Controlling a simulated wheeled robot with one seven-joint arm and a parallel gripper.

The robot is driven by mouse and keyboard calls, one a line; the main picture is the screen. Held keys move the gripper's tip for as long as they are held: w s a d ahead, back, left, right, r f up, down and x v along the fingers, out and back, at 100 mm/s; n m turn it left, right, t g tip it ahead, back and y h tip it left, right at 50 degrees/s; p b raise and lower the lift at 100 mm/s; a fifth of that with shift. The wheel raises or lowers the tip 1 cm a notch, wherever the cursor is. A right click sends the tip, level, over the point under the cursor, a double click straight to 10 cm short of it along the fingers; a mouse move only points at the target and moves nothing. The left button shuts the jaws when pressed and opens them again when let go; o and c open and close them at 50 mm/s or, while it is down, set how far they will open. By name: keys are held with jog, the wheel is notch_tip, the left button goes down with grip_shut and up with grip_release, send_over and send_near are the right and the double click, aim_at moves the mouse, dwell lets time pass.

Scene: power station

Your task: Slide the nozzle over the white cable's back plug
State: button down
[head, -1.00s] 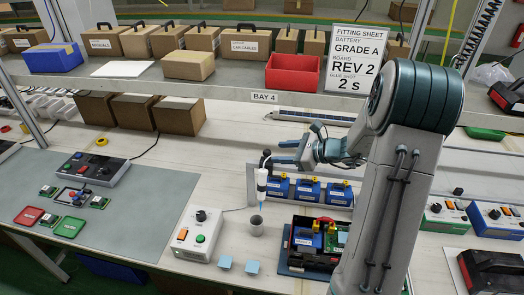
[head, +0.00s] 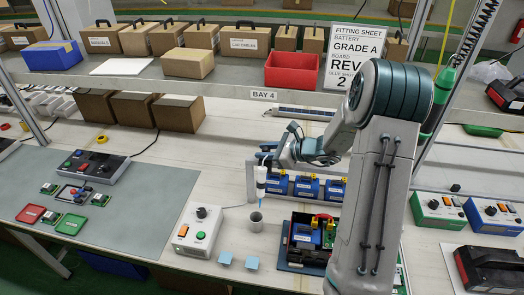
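A white glue dispenser (head: 261,181) with a thin blue nozzle (head: 260,204) stands upright in a holder at the middle of the bench, its tip above a small grey cup (head: 256,221). An open black case (head: 311,243) to the right of the cup holds a blue battery, yellow connectors and a green board. I cannot make out a white cable or its back plug; my arm covers the case's right side.
A white control box (head: 197,236) with a green button stands left of the cup. Blue batteries (head: 306,187) stand in a row behind the case. A shelf (head: 200,90) with boxes overhangs the back.

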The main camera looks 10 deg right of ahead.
jog(key=s+d, duration=0.1)
jog(key=d, duration=0.3)
jog(key=s+d, duration=0.2)
jog(key=d, duration=0.3)
jog(key=s+d+b, duration=0.1)
jog(key=s+d, duration=0.1)
jog(key=d, duration=0.2)
jog(key=shift+s+d+r, duration=0.15)
jog(key=shift+d+r, duration=0.05)
jog(key=shift+d, duration=0.15)
jog(key=c, duration=1.2)
grip_release()
jog(key=shift+f, duration=0.1)
